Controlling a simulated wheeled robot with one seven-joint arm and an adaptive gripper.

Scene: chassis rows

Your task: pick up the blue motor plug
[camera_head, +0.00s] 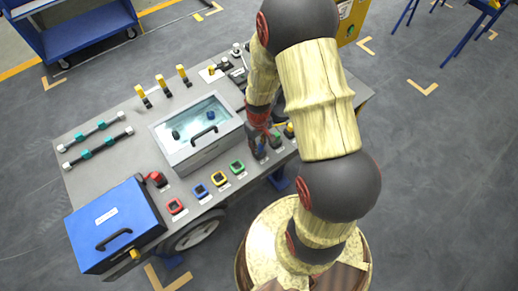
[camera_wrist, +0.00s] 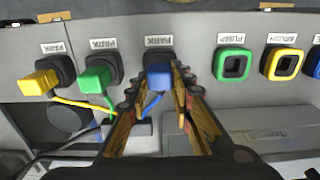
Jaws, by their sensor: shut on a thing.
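The blue motor plug (camera_wrist: 160,76) sits at its black park socket in the wrist view, with a blue cable (camera_wrist: 152,104) hanging below it. My gripper (camera_wrist: 158,84) has one finger on each side of the plug and is shut on it. In the head view, my gripper (camera_head: 258,142) is at the cart's front edge, and a little of the blue plug (camera_head: 261,154) shows below it. The fingers hide part of the plug and socket.
A green plug (camera_wrist: 95,80) and a yellow plug (camera_wrist: 40,82) sit in neighbouring park sockets, their cables close by. Green (camera_head: 237,167), yellow (camera_head: 219,179), blue (camera_head: 200,191) and red (camera_head: 175,206) framed sockets line the front. A clear-lidded box (camera_head: 197,128) and blue case (camera_head: 114,225) stand on the cart.

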